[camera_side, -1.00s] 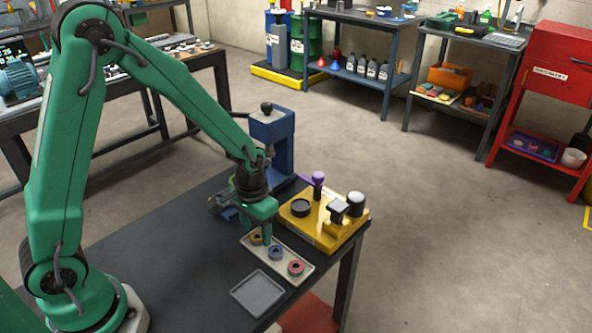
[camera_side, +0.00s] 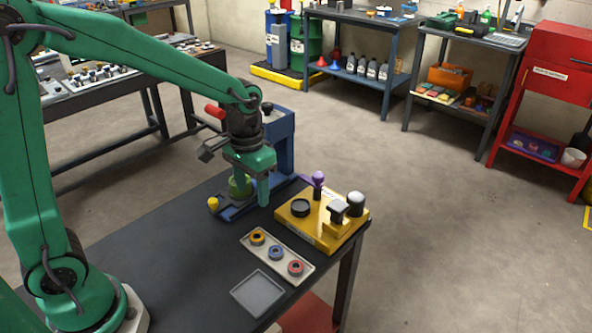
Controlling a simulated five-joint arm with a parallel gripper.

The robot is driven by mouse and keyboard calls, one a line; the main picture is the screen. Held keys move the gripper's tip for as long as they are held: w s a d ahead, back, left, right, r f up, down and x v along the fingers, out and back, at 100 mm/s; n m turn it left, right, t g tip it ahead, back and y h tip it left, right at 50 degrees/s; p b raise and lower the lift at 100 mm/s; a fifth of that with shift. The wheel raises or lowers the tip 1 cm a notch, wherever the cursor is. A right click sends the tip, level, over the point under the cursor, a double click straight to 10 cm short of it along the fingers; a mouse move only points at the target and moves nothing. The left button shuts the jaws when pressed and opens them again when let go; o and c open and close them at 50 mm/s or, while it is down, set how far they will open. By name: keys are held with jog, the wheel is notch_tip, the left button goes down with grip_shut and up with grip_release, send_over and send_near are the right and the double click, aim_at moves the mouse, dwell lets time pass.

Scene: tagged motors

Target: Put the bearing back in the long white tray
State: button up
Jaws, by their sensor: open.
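The long white tray (camera_side: 265,257) lies near the table's right edge. Three ring-shaped bearings lie in it in a row: an orange one (camera_side: 257,238) at the far left end, a blue one (camera_side: 276,252) in the middle and a red one (camera_side: 296,267) at the near right end. My gripper (camera_side: 262,194) is open, fingers down, above and behind the orange bearing and clear of the tray. One finger shows plainly; the other is hard to make out.
A blue press (camera_side: 282,143) with a green cylinder (camera_side: 240,187) at its base stands behind the gripper. A yellow fixture (camera_side: 300,224) with black posts and a purple knob adjoins the tray's far side. A grey square tray (camera_side: 258,293) lies in front.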

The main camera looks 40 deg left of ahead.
jog(key=shift+r, duration=0.2)
dwell(0.5)
jog(key=s+a+r+t, duration=0.4)
jog(key=s+r, duration=0.6)
jog(key=s, duration=0.4)
jog(key=shift+r+t, duration=0.15)
jog(key=shift+t, duration=0.65)
dwell(0.5)
